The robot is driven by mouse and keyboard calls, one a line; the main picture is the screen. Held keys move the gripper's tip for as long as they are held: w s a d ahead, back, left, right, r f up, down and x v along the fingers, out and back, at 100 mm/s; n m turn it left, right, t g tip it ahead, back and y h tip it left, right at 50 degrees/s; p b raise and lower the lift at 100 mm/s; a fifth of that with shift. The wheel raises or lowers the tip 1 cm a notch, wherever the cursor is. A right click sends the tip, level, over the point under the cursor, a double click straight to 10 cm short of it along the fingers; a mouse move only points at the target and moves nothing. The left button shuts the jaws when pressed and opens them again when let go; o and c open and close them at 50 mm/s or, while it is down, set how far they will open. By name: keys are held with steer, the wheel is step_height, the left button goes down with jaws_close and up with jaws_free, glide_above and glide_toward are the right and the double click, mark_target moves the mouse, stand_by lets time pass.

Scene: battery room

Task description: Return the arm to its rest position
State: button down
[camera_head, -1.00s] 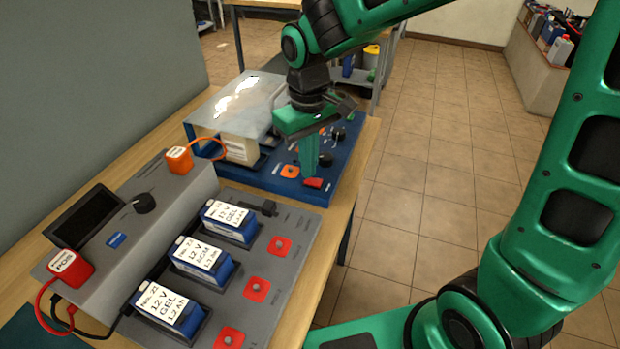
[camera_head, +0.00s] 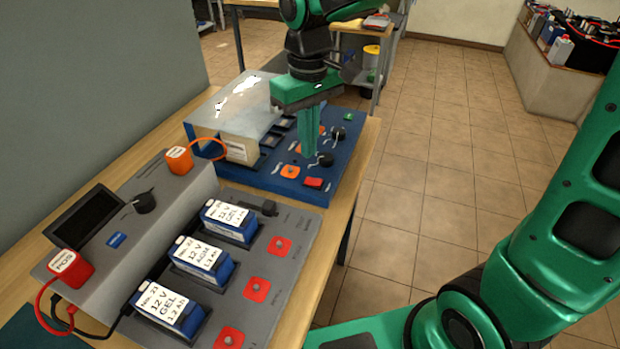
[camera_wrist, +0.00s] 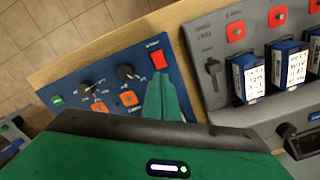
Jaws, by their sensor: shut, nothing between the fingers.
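My gripper (camera_head: 310,150) is green and shut, with nothing between its fingers. In the head view it points down over the blue panel (camera_head: 268,183) at the far end of the bench. In the wrist view the closed fingers (camera_wrist: 163,92) show in front of the blue panel, close below its red switch (camera_wrist: 158,59). The red switch also shows in the head view (camera_head: 313,182), just right of and below the fingertips. I cannot tell how large the gap is between the fingertips and the panel.
A grey station with several batteries (camera_head: 202,257) and red buttons stands nearer on the wooden bench (camera_head: 352,172). A grey console with a screen (camera_head: 88,217) and red and orange plugs is at left. A clear-topped box (camera_head: 235,110) stands beside the gripper. Tiled floor lies open at right.

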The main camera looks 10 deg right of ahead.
stand_by(0.3)
steer(key=s+d+m, duration=0.3)
steer(key=s+d, duration=0.1)
steer(key=d, duration=0.6)
steer(key=s+d+m, duration=0.3)
steer(key=s+d, duration=0.1)
steer(key=d, duration=0.6)
steer(key=s+d+f+m, duration=0.3)
steer(key=s+d+m, duration=0.2)
steer(key=s+d, duration=0.4)
steer(key=s, duration=0.4)
steer(key=shift+s+d+f+m, duration=0.15)
steer(key=shift+m, duration=0.15)
steer(key=shift+s, duration=0.1)
